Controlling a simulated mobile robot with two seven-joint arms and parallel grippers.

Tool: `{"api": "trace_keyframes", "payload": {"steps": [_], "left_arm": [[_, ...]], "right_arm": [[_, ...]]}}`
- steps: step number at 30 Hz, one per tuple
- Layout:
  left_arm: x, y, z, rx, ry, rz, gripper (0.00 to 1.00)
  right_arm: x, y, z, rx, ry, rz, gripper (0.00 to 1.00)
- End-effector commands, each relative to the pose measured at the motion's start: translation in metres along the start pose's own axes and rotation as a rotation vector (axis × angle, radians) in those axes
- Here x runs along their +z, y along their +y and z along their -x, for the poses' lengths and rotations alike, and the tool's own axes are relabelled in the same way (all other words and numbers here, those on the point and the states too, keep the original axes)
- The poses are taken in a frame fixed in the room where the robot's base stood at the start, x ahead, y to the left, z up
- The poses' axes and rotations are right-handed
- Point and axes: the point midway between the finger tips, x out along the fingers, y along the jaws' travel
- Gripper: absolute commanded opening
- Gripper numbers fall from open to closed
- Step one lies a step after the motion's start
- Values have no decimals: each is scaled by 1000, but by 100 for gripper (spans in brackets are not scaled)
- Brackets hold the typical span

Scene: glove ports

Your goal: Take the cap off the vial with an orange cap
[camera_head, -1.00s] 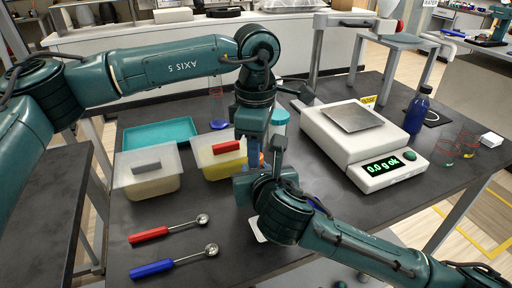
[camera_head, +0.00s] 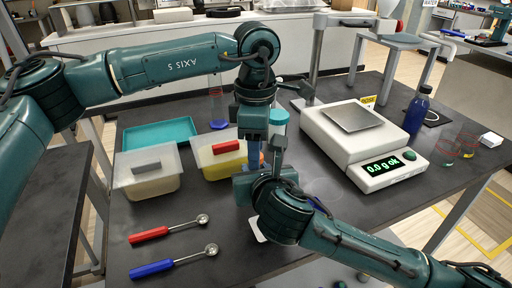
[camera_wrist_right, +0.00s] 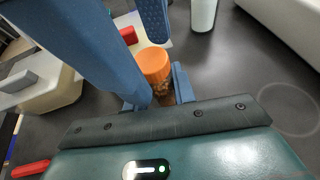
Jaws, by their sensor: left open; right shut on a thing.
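The vial with an orange cap (camera_wrist_right: 155,68) stands between the fingers of my right gripper (camera_wrist_right: 156,100) in the right wrist view, its cap above them. My right gripper is shut on the vial's body. In the head view the vial is hidden behind the grippers, where my right gripper also shows (camera_head: 264,172). My left gripper (camera_head: 254,162) points down from above and is open. In the right wrist view its blue fingers reach down on either side of the cap; I cannot tell whether they touch it. The cap is on the vial.
A balance (camera_head: 365,150) stands to the right, with a blue bottle (camera_head: 416,115) beyond it. Two lidded boxes (camera_head: 147,180) (camera_head: 222,165) and a teal tray (camera_head: 160,140) lie left. A red spoon (camera_head: 150,235) and a blue spoon (camera_head: 152,268) lie at the front left.

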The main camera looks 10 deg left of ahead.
Motion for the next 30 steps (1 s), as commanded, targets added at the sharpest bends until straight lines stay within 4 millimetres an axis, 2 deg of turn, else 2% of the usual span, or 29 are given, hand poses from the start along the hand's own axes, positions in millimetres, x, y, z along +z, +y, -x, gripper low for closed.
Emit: {"api": "trace_keyframes", "payload": {"steps": [9,11,21,25,30], "left_arm": [[1,0,39,2,-1,0,46],[0,0,42,1,0,-4,43],[0,0,72,2,2,-268,43],[0,0,65,-1,2,-299,43],[-1,0,39,-2,3,-298,43]], "right_arm": [[0,0,0,0,1,0,0],[0,0,0,0,1,0,0],[0,0,0,0,1,0,0],[0,0,0,0,1,0,0],[0,0,0,0,0,0,0]]}}
